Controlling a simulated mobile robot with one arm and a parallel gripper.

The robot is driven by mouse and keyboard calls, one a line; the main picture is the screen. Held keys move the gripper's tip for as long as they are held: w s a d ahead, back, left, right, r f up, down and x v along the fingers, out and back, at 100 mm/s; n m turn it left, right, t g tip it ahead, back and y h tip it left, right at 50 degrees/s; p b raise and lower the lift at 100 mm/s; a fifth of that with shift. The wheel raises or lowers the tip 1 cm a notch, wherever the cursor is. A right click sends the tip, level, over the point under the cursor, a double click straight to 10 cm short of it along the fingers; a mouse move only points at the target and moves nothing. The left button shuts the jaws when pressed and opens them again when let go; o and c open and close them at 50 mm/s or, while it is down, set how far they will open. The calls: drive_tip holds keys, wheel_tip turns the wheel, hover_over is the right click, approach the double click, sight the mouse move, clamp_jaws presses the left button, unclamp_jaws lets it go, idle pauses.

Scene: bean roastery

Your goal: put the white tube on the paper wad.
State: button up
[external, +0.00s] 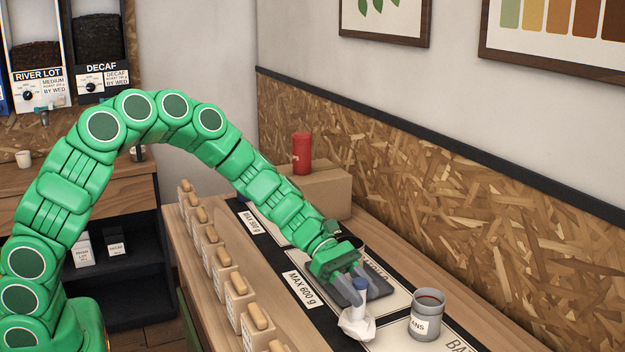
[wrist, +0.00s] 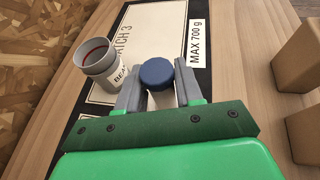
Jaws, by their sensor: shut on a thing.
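The white tube (external: 358,300) has a blue cap and stands about upright between the fingers of my gripper (external: 358,286). My gripper is shut on it. In the wrist view the tube's blue cap (wrist: 157,73) shows between the two grey fingers of my gripper (wrist: 160,92). The crumpled white paper wad (external: 357,328) is on the dark mat at the front of the bench. The tube's lower end is right at the top of the wad in the external view; I cannot tell whether they touch. The wad is hidden in the wrist view.
A grey tin (external: 426,315) labelled for beans stands close to the right of the wad; it also shows in the wrist view (wrist: 101,66). A row of wooden-topped boxes (external: 229,285) lines the bench's left edge. A red cylinder (external: 302,153) stands on a cardboard box (external: 318,190) behind.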

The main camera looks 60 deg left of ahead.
drive_tip(key=o, duration=1)
drive_tip(key=shift+f, duration=0.1)
drive_tip(key=shift+s+a+r, duration=0.1)
drive_tip(key=shift+a+r, duration=0.3)
drive_tip(key=shift+a, duration=0.2)
drive_tip(key=v, duration=1)
drive_tip(key=shift+a, duration=0.35)
drive_tip(key=shift+s+r, duration=0.1)
